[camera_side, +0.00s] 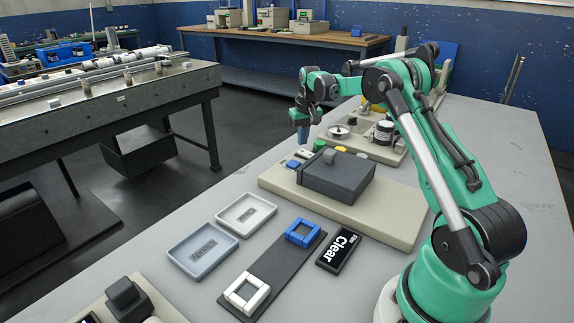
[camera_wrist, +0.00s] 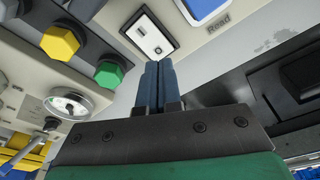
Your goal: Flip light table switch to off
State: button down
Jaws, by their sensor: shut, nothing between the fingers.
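A small white switch plate (camera_wrist: 150,36) with a black part and a small round detail sits near the top middle of the wrist view. It also appears as a small pale plate (camera_side: 304,154) on the beige base in the side view. Whether the switch is on or off is too small to tell. My gripper (camera_wrist: 158,66) is shut and empty, with its blue fingertips overlapping the plate's lower edge in the wrist view. In the side view my gripper (camera_side: 303,138) points down over the plate, seemingly just above it; contact cannot be told.
A dark grey box (camera_side: 338,178) stands on the beige base (camera_side: 390,226) beside the plate. Yellow (camera_wrist: 60,42) and green (camera_wrist: 108,73) knobs and a round dial (camera_wrist: 70,104) are nearby. Trays (camera_side: 203,252) and a black "Clear" plate (camera_side: 339,250) lie in front.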

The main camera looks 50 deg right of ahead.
jog(key=shift+f, duration=1.1)
dwell(0.4)
jog(key=shift+r, duration=3.55)
